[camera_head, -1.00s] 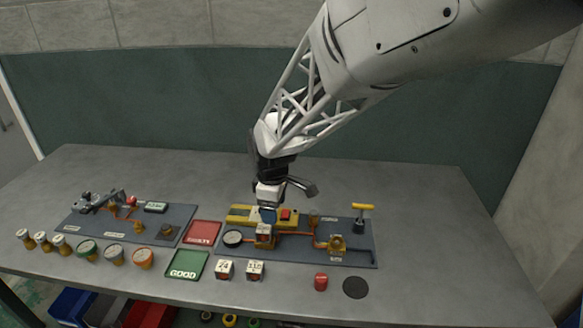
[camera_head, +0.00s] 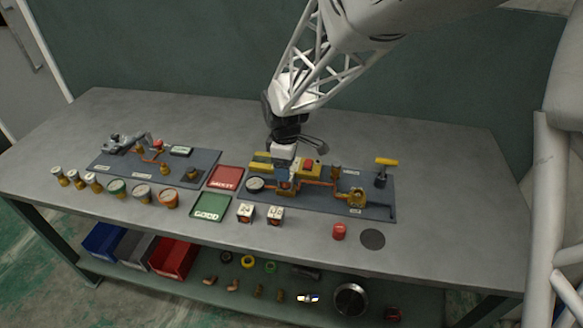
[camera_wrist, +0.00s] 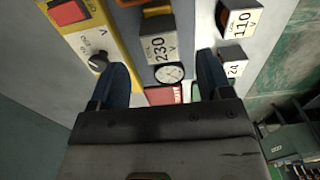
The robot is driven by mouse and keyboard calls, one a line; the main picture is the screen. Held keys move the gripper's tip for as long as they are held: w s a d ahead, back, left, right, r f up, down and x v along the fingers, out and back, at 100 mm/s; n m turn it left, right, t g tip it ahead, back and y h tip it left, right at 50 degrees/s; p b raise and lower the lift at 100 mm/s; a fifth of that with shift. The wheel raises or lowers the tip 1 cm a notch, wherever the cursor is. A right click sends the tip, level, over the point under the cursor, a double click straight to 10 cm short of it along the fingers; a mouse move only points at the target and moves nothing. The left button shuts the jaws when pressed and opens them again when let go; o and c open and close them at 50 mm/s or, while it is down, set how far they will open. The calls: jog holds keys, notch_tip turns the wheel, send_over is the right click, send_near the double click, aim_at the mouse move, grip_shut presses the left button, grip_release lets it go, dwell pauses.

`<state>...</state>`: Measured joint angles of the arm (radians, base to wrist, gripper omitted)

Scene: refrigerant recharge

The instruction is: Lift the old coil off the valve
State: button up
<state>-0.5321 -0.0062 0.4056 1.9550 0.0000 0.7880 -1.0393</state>
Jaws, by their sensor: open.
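The old coil (camera_wrist: 158,45), a pale block marked 230 V, shows in the wrist view between and just beyond my blue fingertips. My gripper (camera_wrist: 163,66) is open, with a finger on each side; I cannot tell whether either touches the coil. In the head view my gripper (camera_head: 284,176) points down over the brass valve (camera_head: 286,190) on the right grey board (camera_head: 325,205) and hides most of the coil. A round gauge (camera_wrist: 169,74) sits close to the coil.
A yellow meter (camera_wrist: 91,40) with a knob lies close beside one finger. Coils marked 110 (camera_wrist: 240,18) and 24 (camera_wrist: 233,68) stand by the board. The red tray (camera_head: 226,177) and green GOOD tray (camera_head: 211,206) lie to the left. A red cap (camera_head: 339,231) is at the front.

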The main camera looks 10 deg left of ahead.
jog(key=shift+f, duration=0.2)
jog(key=shift+f, duration=2.5)
jog(key=shift+c, duration=0.3)
jog(key=c, duration=0.9)
